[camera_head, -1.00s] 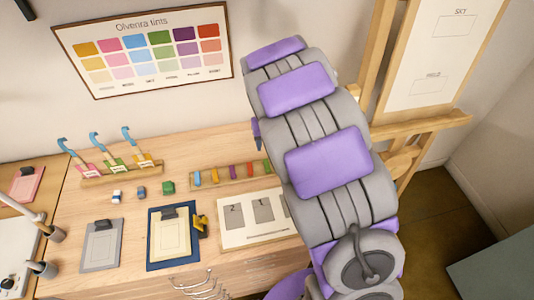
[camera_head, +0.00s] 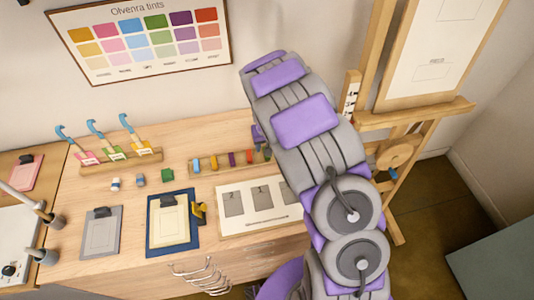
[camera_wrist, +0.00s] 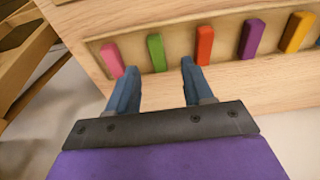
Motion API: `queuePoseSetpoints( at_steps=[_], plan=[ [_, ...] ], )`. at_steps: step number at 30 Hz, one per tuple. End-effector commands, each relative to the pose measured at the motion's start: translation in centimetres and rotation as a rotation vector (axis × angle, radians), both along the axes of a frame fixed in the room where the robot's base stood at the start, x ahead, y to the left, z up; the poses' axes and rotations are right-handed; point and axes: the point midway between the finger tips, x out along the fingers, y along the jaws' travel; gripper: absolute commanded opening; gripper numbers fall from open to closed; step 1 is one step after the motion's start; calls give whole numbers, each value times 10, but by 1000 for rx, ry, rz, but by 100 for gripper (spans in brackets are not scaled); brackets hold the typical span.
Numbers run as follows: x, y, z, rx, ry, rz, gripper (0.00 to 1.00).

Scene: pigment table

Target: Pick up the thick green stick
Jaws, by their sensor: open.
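The green stick (camera_wrist: 156,52) stands in a wooden rack (camera_wrist: 180,42) in the wrist view, between a pink stick (camera_wrist: 112,60) and a red stick (camera_wrist: 204,45). My gripper (camera_wrist: 159,69) is open and empty. Its two blue fingers lie to the left and right of the green stick's near end in the picture. The remaining gap to the stick is hard to judge, and I see no contact. In the head view, my arm hides the right end of the rack (camera_head: 222,169) and most of the gripper.
A purple stick (camera_wrist: 251,38) and an orange stick (camera_wrist: 296,32) stand farther right in the rack. In the head view, a printed sheet (camera_head: 262,222) lies in front of the rack. An easel (camera_head: 415,105) stands to the right, and a clipboard (camera_head: 170,246) lies to the left.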

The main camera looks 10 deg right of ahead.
Motion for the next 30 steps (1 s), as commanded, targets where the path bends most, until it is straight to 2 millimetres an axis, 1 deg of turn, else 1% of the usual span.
queuePoseSetpoints(
  at_steps=[5,9,12,15,20,23,30],
  plan=[
    [4,-3,-12,0,0,-1,51],
    [10,-8,-32,1,1,-2,51],
    [11,-7,-46,1,4,-1,51],
    [12,-7,-50,1,2,0,51],
    [12,-7,-49,1,0,0,51],
    [12,-7,-50,1,0,0,43],
    [12,-7,-50,0,0,0,20]
  ],
)
